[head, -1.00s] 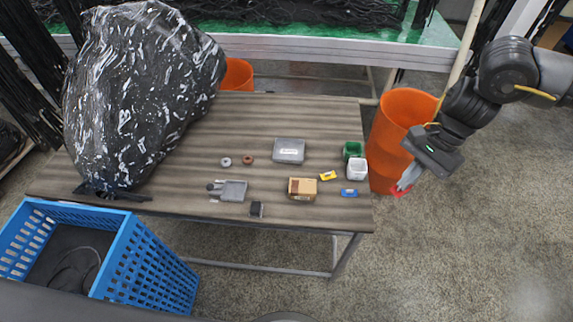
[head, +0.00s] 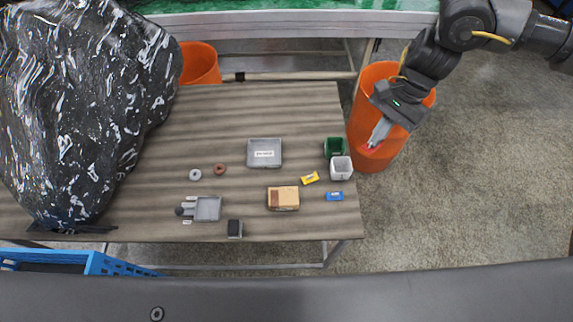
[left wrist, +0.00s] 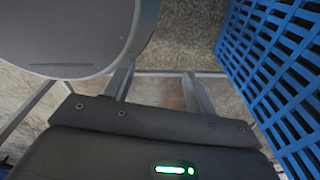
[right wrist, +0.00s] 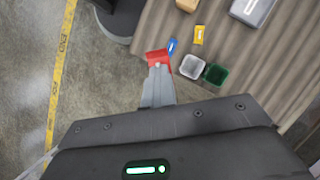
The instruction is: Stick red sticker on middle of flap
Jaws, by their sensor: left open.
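My right gripper (head: 378,135) is shut on a small red sticker (head: 370,147). It hangs in front of the orange bin, off the table's right edge. In the right wrist view the closed fingers (right wrist: 158,70) hold the flat red sticker (right wrist: 157,56) at their tips. A small brown cardboard box (head: 283,198) sits on the table, with a darker patch on its left part. I cannot clearly make out a flap. My left gripper (left wrist: 157,78) shows only in the left wrist view; it is open and empty, beside the blue basket.
The wooden table (head: 130,215) carries a grey case (head: 265,153), green cup (head: 335,147), white cup (head: 341,168), yellow item (head: 310,178) and blue item (head: 335,196). A large black wrapped bundle (head: 80,110) fills the left. An orange bin (head: 373,85) stands right. A blue basket (left wrist: 275,50) is near my left gripper.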

